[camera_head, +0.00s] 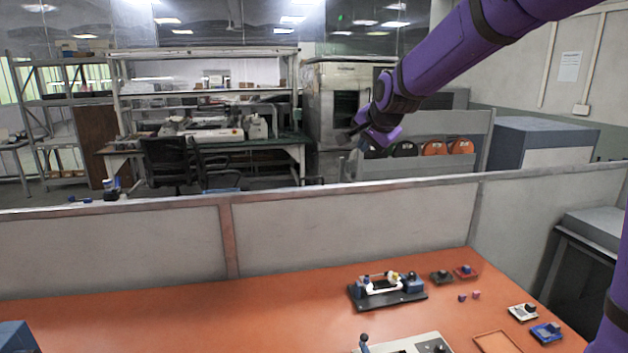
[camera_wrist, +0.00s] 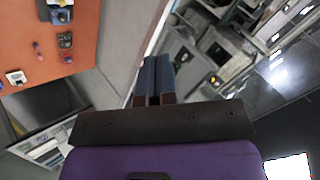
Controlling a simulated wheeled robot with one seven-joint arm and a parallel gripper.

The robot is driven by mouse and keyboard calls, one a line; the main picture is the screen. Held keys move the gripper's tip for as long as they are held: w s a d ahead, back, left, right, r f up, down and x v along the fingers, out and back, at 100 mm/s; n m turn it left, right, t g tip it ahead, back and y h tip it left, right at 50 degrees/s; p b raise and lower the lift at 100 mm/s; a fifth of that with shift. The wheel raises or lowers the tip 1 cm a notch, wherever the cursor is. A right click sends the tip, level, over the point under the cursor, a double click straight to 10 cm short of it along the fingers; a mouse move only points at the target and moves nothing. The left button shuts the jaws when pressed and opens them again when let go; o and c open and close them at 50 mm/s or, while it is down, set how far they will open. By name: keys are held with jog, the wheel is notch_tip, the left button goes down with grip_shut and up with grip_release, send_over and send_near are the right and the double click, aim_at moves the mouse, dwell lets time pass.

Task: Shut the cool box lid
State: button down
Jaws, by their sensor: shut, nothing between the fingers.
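My gripper (camera_head: 355,132) is raised high above and beyond the orange table, over the grey partition in the head view. In the wrist view its two dark fingers (camera_wrist: 152,82) are together and hold nothing. A blue boxy thing (camera_head: 14,337) shows at the bottom left corner of the head view, mostly cut off by the frame. It may be the cool box, but I cannot tell, and no lid can be made out. My gripper is far from it, up and to the right.
The orange table (camera_head: 180,300) is clear across its left and middle. A black fixture (camera_head: 388,294), small blocks (camera_head: 469,296), a blue piece (camera_head: 547,333) and a pale panel (camera_head: 410,345) lie at the right. A grey partition (camera_head: 350,220) runs along the back.

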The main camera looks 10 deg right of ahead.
jog(key=w+a+f+m+t, duration=0.15)
jog(key=w+f, duration=0.25)
jog(key=w, duration=0.4)
jog(key=w+a+f+m, duration=0.1)
jog(key=w+f+m, duration=0.25)
jog(key=w, duration=0.35)
jog(key=m+t, duration=0.2)
send_near(314, 178)
jog(key=shift+g, duration=0.25)
jog(key=w+f, duration=0.2)
jog(key=w+a+f, duration=0.1)
jog(key=w+f, duration=0.1)
jog(key=shift+w+d+r, duration=0.1)
jog(key=shift+w, duration=1.05)
jog(key=w+r, duration=0.1)
jog(key=w, duration=0.6)
jog(key=shift+r, duration=0.15)
